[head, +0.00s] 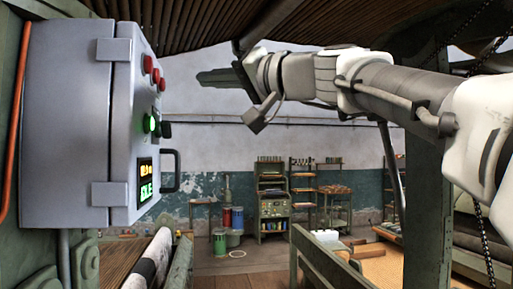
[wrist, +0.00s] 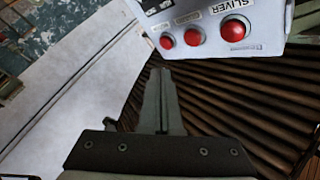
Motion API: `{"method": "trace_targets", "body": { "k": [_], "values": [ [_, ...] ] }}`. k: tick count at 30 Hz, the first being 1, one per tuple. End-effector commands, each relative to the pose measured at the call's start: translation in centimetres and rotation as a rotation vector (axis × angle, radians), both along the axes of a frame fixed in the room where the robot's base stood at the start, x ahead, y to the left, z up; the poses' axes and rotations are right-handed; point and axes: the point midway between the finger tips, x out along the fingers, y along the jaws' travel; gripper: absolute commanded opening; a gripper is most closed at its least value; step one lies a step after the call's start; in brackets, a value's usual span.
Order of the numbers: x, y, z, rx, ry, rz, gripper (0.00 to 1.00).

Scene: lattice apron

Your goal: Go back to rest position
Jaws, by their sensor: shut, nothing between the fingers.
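My gripper (head: 217,77) is raised at the upper middle of the head view, on the arm that comes in from the right. Its fingers are together and empty, pointing left toward a grey control box (head: 75,120). They look apart from the box. In the wrist view my gripper (wrist: 161,75) has its closed fingertips just below the box (wrist: 262,45), which appears upside down with red buttons (wrist: 233,30) and a label reading SLIVER. In the head view the box shows red buttons (head: 148,64), a lit green button (head: 150,123), a small lit display (head: 145,182) and a dark handle (head: 170,170).
A green post (head: 425,190) stands at the right beneath my arm. A slatted ceiling (head: 200,25) is above. Shelves (head: 303,185), a green cabinet (head: 271,205) and drums (head: 237,219) stand far back by the wall. Green machine rails (head: 325,260) are low in front.

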Motion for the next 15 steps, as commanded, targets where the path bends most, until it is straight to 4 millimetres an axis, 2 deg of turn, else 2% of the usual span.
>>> {"method": "trace_targets", "body": {
  "k": [5,8,11,15],
  "values": [
    [0.0,-0.1,-0.5,-0.013,0.008,-0.007,0.00],
    [-0.1,-0.6,-2.9,-0.067,0.046,-0.037,0.00],
    [-0.4,-1.9,-7.4,-0.168,0.114,-0.092,0.00],
    [-1.7,-5.0,-15.8,-0.349,0.240,-0.193,0.00]
  ]
}}
